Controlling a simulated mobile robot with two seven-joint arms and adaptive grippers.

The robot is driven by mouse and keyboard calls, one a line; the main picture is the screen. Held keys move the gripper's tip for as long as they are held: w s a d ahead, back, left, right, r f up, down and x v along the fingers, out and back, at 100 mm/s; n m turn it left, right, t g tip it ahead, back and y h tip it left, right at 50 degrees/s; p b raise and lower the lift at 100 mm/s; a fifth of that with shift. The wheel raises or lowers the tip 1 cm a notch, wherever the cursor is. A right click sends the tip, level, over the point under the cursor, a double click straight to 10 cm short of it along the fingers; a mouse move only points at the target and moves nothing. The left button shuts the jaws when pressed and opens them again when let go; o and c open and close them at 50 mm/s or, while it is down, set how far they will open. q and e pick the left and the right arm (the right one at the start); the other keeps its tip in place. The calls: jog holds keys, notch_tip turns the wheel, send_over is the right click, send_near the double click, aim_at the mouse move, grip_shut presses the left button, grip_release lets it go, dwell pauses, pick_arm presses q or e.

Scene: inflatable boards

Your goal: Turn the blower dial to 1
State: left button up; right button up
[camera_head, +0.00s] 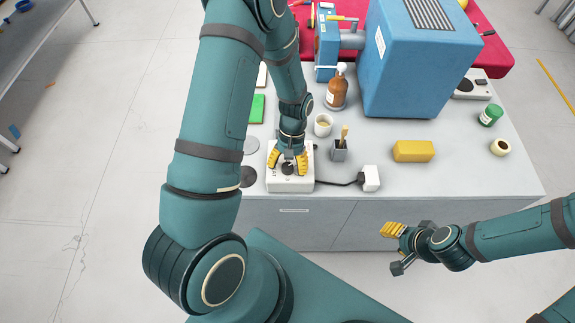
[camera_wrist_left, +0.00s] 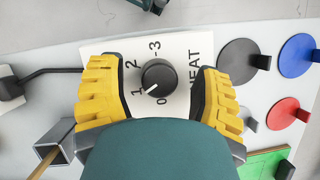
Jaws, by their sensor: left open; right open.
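A white control box (camera_head: 290,182) lies on the grey table near its front edge. In the left wrist view its round black dial (camera_wrist_left: 158,76) has a white pointer aimed down-left, between the printed 0 and 1, nearer the 1. The marks 2 and 3 and the word "HEAT" also show. My left gripper (camera_head: 287,160) is over the box, pointing down, with its yellow fingers open on either side of the dial. A gap shows between each finger and the dial. My right gripper (camera_head: 394,249) is open and empty in front of the table.
A black cable runs from the box to a white block (camera_head: 371,178). A grey holder (camera_head: 339,150), white cup (camera_head: 323,124), brown bottle (camera_head: 337,92) and yellow block (camera_head: 414,151) stand nearby. A big blue machine (camera_head: 418,65) stands behind. Coloured discs (camera_wrist_left: 238,60) lie beside the box.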

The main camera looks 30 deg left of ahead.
pick_arm(q)
jog(key=v, duration=1.1)
jog(key=shift+r, duration=0.4)
